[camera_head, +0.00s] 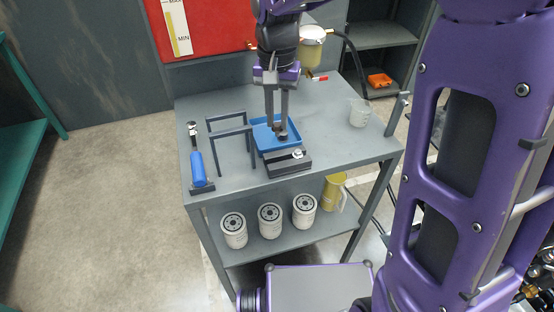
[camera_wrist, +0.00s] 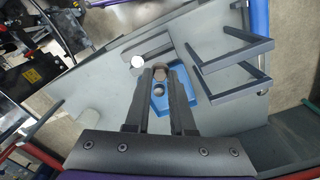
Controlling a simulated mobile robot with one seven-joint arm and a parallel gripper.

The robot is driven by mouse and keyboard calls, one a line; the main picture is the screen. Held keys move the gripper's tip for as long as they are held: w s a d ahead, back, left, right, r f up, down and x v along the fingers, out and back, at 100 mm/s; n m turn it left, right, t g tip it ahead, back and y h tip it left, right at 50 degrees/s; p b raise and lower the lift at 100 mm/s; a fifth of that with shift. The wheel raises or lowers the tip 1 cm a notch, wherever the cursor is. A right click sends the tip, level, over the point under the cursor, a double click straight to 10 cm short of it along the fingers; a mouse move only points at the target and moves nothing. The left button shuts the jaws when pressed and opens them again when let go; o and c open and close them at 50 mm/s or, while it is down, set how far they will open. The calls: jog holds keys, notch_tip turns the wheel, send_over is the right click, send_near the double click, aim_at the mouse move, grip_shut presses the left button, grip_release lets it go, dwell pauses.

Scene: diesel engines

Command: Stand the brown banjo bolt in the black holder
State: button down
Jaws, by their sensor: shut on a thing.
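My gripper (camera_head: 279,132) points down over the blue tray (camera_head: 262,137), its fingers shut on the brown banjo bolt (camera_wrist: 159,74). In the wrist view the bolt's brownish head shows between the fingertips (camera_wrist: 160,78), with a round grey part just below it. The fingers hide much of the bolt, and I cannot tell whether it touches the tray. The black holder (camera_head: 289,166) lies on the bench at the tray's near side; it also shows in the wrist view (camera_wrist: 152,51). A silver part (camera_head: 298,153) sits at the holder's right half.
Two dark frame stands (camera_head: 232,132) rise left of the tray. A blue-handled tool (camera_head: 197,165) is farther left. A clear beaker (camera_head: 359,113) stands at the bench's right. Several white filters (camera_head: 270,217) and a yellow jug (camera_head: 333,191) stand on the lower shelf.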

notch_tip(320, 180, down, 10)
jog(key=shift+r+b, duration=0.25)
jog(key=shift+b, duration=0.55)
jog(key=shift+f, duration=0.3)
jog(key=c, duration=0.8)
grip_release()
jog(key=shift+o, duration=0.2)
jog(key=shift+r, duration=0.15)
notch_tip(320, 180, up, 12)
jog(key=shift+r+p, duration=0.2)
jog(key=shift+p, duration=0.85)
jog(key=shift+w+d, duration=0.1)
